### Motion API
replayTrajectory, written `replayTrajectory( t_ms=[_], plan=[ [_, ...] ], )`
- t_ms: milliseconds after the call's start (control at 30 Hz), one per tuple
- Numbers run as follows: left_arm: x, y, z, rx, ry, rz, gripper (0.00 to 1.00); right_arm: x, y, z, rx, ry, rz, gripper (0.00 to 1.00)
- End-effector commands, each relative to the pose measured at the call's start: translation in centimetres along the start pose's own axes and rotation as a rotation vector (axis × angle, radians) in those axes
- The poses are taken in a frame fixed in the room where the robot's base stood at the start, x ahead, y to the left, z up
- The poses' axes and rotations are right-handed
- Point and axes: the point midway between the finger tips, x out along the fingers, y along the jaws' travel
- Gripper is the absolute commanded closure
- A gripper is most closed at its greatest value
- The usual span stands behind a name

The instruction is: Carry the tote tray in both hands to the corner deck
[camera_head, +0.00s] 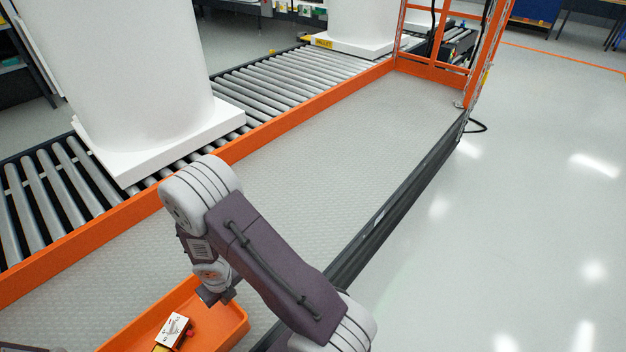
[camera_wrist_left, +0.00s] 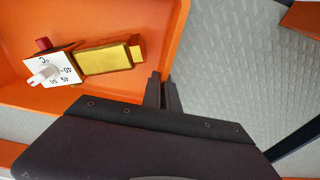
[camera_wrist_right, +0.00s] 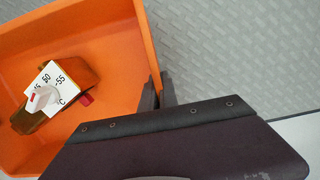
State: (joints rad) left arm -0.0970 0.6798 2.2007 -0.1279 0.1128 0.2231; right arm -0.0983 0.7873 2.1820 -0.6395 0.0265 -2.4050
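The orange tote tray (camera_head: 236,318) is at the bottom of the head view, partly cut off, over a grey textured deck (camera_head: 310,150). I cannot tell whether it touches the deck. A white dial part with a yellow and red body (camera_head: 173,330) lies inside it. My right gripper (camera_head: 208,295) is at the tray's far right rim; in the right wrist view its fingers (camera_wrist_right: 158,92) are closed on the tray wall. My left gripper is outside the head view; in the left wrist view its fingers (camera_wrist_left: 163,92) are closed on the opposite wall.
An orange curb (camera_head: 290,112) edges the deck on the left, with a roller conveyor (camera_head: 265,90) and large white tanks (camera_head: 135,75) beyond. A dark rail (camera_head: 390,215) edges the right. An orange frame (camera_head: 432,70) stands at the far end. The deck ahead is clear.

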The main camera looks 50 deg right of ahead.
Motion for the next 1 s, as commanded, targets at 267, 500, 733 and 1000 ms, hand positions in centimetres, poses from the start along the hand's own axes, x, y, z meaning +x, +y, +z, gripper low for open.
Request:
replayTrajectory(
  t_ms=[267, 500, 733, 1000],
  plan=[
    [0.3, 0.0, 0.0, 0.000, 0.001, 0.000, 0.75, 0.3, 0.0, 0.0, 0.000, -0.001, 0.001, 0.75],
    [-0.4, 0.0, -0.1, 0.001, 0.004, 0.000, 0.75, 0.3, 0.0, 0.0, 0.000, 0.000, 0.000, 0.75],
    [-5.9, 0.0, -0.2, 0.001, 0.009, 0.001, 0.75, 0.3, 0.0, -0.1, 0.000, 0.000, 0.000, 0.75],
    [-11.0, 0.0, 0.0, 0.001, 0.004, 0.001, 0.75, 0.4, 0.0, -0.1, 0.000, 0.000, 0.000, 0.75]
  ],
)
